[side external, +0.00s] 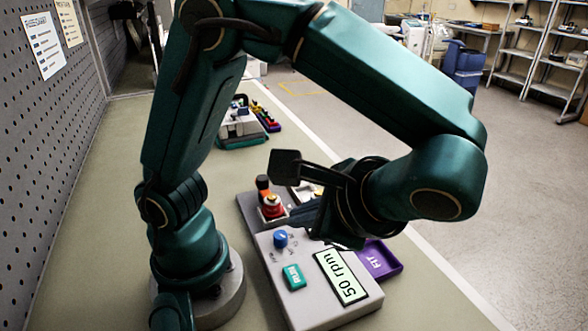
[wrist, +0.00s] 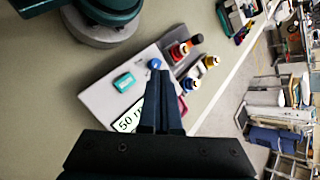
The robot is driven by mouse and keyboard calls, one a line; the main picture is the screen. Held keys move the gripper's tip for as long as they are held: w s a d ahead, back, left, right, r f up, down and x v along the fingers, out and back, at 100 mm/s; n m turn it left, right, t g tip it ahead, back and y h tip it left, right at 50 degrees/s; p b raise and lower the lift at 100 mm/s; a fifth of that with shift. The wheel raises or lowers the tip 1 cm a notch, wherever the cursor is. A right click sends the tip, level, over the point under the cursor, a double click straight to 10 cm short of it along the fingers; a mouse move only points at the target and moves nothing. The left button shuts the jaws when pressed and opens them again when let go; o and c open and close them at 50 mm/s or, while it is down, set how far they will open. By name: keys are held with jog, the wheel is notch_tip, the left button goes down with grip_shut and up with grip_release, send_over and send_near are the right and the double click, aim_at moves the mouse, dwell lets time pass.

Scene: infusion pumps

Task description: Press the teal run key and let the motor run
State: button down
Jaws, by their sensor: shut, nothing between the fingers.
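The teal run key (side external: 293,277) sits on the sloped face of a light grey control box, left of a display (side external: 341,276) reading 50 rpm. It also shows uncovered in the wrist view (wrist: 123,82). A blue knob (side external: 280,238) is above the key. My gripper (wrist: 160,74) is shut and empty. In the wrist view its fingertips overlap the box beside the blue knob, to the right of the teal key, and the fingers cover part of the display.
Another device (side external: 240,128) is farther back. The bench between them is clear; a pegboard wall (side external: 45,130) bounds the left.

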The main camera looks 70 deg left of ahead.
aim_at(301, 279)
jog(key=shift+f, duration=0.1)
jog(key=shift+f, duration=4.3)
jog(key=shift+f, duration=0.15)
jog(key=shift+f, duration=0.25)
jog(key=shift+f, duration=0.4)
jog(key=shift+r, duration=0.85)
